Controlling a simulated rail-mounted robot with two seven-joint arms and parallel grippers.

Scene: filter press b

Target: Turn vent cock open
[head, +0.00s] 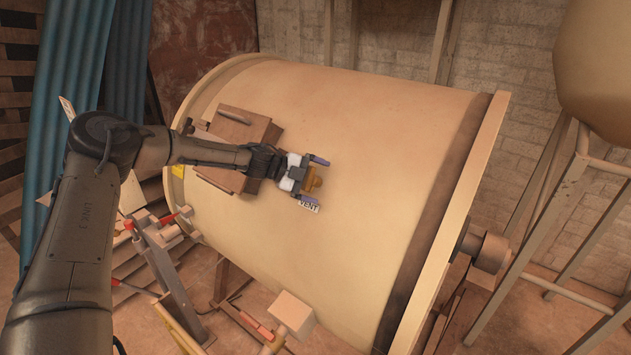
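The vent cock (314,181) is a small yellow-brown fitting on the curved side of the large cream drum (390,150). A small white tag reading VENT (309,206) sits just below it. My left gripper (316,179) reaches in from the left with its two purple-grey fingers spread apart. One finger is above the cock and one below it, with visible gaps. The gripper body hides part of the drum behind it. I cannot tell whether the fingers touch the cock. My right gripper is not in view.
A brown box-like hatch (238,128) with a handle stands out from the drum behind my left wrist. Red-tipped levers (170,218) stand at lower left. A pale block on a pipe (291,312) is below the drum. A tank on legs stands at right.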

